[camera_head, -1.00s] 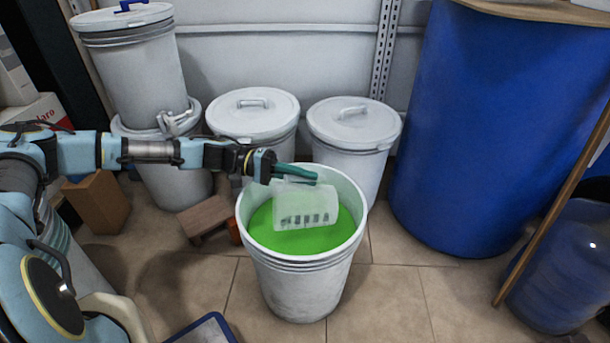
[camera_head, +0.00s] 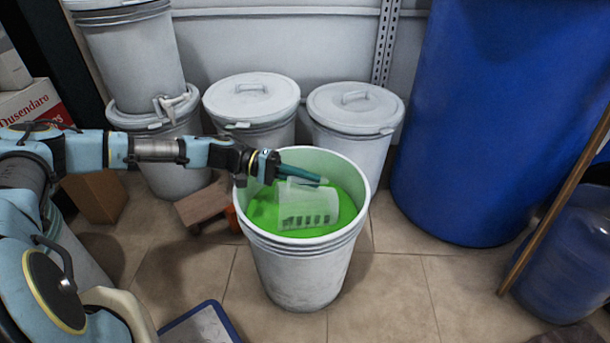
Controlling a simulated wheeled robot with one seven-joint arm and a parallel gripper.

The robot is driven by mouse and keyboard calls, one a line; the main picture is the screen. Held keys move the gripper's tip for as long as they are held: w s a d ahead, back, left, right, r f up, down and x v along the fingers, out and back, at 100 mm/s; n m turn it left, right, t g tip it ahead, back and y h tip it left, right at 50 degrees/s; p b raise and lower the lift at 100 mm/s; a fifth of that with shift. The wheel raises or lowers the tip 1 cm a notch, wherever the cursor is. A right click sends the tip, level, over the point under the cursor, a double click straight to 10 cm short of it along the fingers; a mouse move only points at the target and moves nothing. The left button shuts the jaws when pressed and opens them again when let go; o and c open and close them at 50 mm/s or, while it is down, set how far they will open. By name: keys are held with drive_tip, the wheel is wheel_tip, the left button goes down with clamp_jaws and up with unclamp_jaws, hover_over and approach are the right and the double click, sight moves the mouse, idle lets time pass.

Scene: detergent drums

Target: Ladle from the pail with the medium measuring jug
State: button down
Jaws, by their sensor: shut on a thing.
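The open white pail (camera_head: 300,270) stands on the tiled floor in the middle of the view, with bright green liquid (camera_head: 345,212) inside. My gripper (camera_head: 300,175) reaches in from the left over the pail's rim. It is shut on the translucent measuring jug (camera_head: 303,207), which has dark markings on its side. The jug is inside the pail mouth, tilted, its lower part at or in the green liquid. I cannot tell how much liquid is in the jug. The gripper covers part of the jug's top and handle side.
Two lidded white drums (camera_head: 252,100) (camera_head: 355,110) stand behind the pail, and stacked ones (camera_head: 135,60) at back left. A big blue drum (camera_head: 480,120) and a wooden pole (camera_head: 560,205) are at right. A blue-edged tray (camera_head: 205,325) lies front left. Floor right of the pail is clear.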

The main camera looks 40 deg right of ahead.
sight(332, 192)
drive_tip(key=shift+s+d+f+n+t+y+p, duration=0.2)
drive_tip(key=shift+s+d+f+t+y+p, duration=0.2)
drive_tip(key=shift+d+f+t+y+p, duration=0.25)
drive_tip(key=shift+s+d+f+n+t+y+p, duration=0.25)
drive_tip(key=shift+s+d+f+y+p, duration=0.2)
drive_tip(key=shift+d+p, duration=0.3)
drive_tip(key=shift+s+d+f+t+y+p, duration=0.2)
drive_tip(key=shift+d+f+t+y+p, duration=0.15)
drive_tip(key=shift+f+p, duration=0.3)
drive_tip(key=shift+s+d+f+n+t+y+p, duration=0.2)
drive_tip(key=shift+d+f+t+y, duration=0.1)
drive_tip(key=shift+f, duration=0.35)
drive_tip(key=shift+s+d+f+n+t+y+p, duration=0.15)
drive_tip(key=shift+d+f+t+y, duration=0.15)
drive_tip(key=shift+f, duration=0.3)
drive_tip(key=shift+d+r+p, duration=0.15)
drive_tip(key=shift+r+p, duration=0.15)
drive_tip(key=shift+p, duration=0.2)
idle(1.6)
drive_tip(key=shift+r, duration=0.1)
drive_tip(key=shift+s+d+r+t+y+p, duration=0.15)
drive_tip(key=shift+t+y+p, duration=0.1)
drive_tip(key=shift+p, duration=0.25)
drive_tip(key=shift+d+r+y+p, duration=0.2)
drive_tip(key=shift+y+p, duration=0.1)
drive_tip(key=shift+p, duration=0.2)
